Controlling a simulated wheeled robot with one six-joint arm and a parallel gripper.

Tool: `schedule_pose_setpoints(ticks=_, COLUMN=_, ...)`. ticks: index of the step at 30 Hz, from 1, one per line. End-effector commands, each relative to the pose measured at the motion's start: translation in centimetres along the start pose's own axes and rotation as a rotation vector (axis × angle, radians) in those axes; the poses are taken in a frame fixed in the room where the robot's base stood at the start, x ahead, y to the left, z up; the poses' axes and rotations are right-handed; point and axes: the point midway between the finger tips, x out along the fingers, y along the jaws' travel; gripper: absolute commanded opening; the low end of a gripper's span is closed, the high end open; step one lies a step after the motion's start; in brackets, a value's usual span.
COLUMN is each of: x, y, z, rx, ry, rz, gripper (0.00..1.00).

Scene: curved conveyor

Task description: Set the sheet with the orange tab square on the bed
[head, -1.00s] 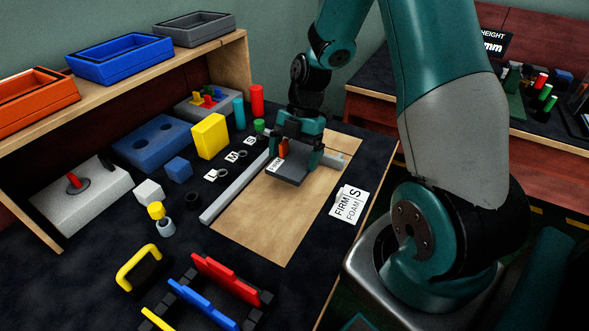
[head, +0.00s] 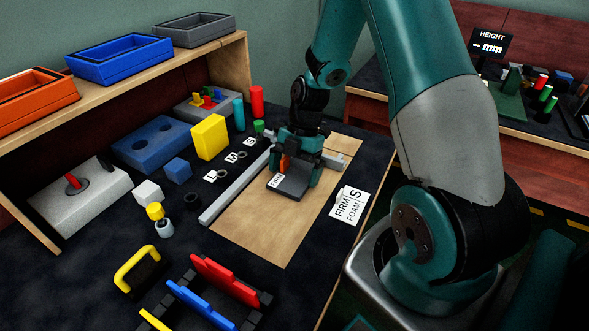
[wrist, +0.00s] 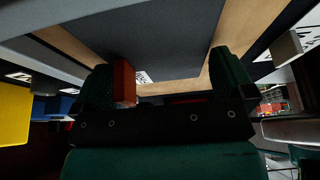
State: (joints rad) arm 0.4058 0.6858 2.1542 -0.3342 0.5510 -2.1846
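The dark grey sheet (head: 287,189) has a white FIRM label and an upright orange tab (head: 284,163). It is over the middle of the tan bed (head: 258,222), beside the long grey bar (head: 226,196). My gripper (head: 297,168) straddles the sheet, one finger at each side. In the wrist view, the sheet (wrist: 165,40) runs between the two fingers (wrist: 165,85), and the orange tab (wrist: 123,80) is by the left finger. The sheet looks roughly parallel to the bar. I cannot tell whether its underside touches the bed.
White FIRM and FOAM cards (head: 348,204) lie at the bed's right edge. A yellow block (head: 209,137), a blue block (head: 177,169) and small rings stand left of the bar. Red and blue racks (head: 224,279) stand in front. The bed's near part is clear.

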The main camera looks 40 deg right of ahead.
Motion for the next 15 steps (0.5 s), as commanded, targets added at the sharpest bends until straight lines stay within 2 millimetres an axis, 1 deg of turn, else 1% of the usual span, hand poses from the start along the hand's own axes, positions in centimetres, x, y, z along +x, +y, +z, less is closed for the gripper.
schedule_pose_setpoints(ticks=2, x=-0.6, y=0.0, z=-0.1, rx=0.0, ry=-0.002, rz=0.002, gripper=1.0)
schedule_pose_setpoints(ticks=5, x=-2.1, y=0.1, z=0.0, rx=0.0, ry=-0.003, rz=0.005, gripper=1.0)
schedule_pose_setpoints(ticks=12, x=-7.5, y=0.1, z=0.0, rx=0.001, ry=-0.004, rz=0.004, gripper=1.0)
schedule_pose_setpoints(ticks=15, x=-9.4, y=0.0, z=0.0, rx=0.0, ry=-0.003, rz=0.004, gripper=1.0)
